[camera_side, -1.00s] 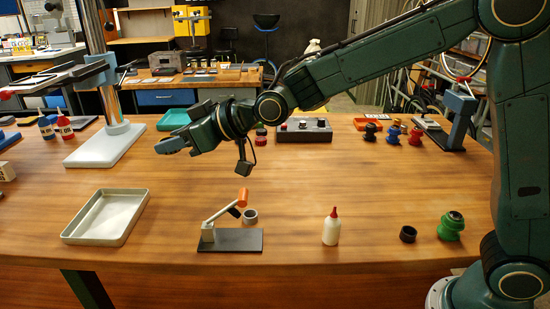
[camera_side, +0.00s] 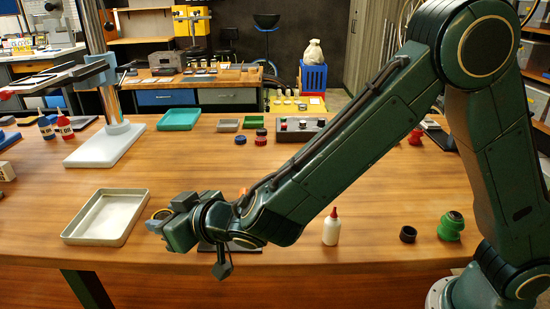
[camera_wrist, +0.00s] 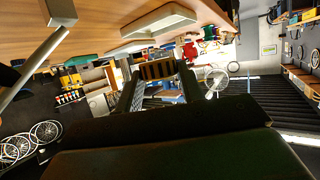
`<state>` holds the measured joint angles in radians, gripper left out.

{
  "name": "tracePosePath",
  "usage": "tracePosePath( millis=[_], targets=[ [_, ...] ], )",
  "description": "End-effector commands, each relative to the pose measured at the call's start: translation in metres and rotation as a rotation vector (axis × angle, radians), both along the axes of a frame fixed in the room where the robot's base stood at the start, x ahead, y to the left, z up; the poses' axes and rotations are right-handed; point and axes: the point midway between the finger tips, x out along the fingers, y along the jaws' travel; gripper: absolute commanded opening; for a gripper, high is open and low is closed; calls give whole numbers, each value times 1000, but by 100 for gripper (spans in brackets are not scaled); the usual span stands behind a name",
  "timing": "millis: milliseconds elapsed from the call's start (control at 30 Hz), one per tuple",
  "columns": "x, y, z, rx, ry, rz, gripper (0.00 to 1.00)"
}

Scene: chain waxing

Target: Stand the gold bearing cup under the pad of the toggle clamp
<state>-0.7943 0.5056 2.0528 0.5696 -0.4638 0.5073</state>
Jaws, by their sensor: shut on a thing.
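My gripper (camera_side: 158,224) is low over the table, between the silver tray and the toggle clamp. In the side view a gold rim of the cup (camera_side: 162,214) shows at the gripper's end. The toggle clamp is mostly hidden behind my arm; part of its dark base (camera_side: 243,248) shows. The pad cannot be made out.
The silver tray (camera_side: 72,237) lies left of the gripper. A white bottle with a red cap (camera_side: 331,229), a black ring (camera_side: 408,234) and a green part (camera_side: 451,227) stand to the right. The middle-left of the table is clear.

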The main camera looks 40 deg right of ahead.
Motion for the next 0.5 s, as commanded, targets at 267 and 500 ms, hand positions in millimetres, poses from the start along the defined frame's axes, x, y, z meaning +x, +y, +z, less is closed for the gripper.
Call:
tracePosePath(
  millis=[267,500],
  targets=[
    [-21,-20,-45,-8,2,-140,16],
    [-40,-52,-69,-6,0,-257,16]
  ],
)
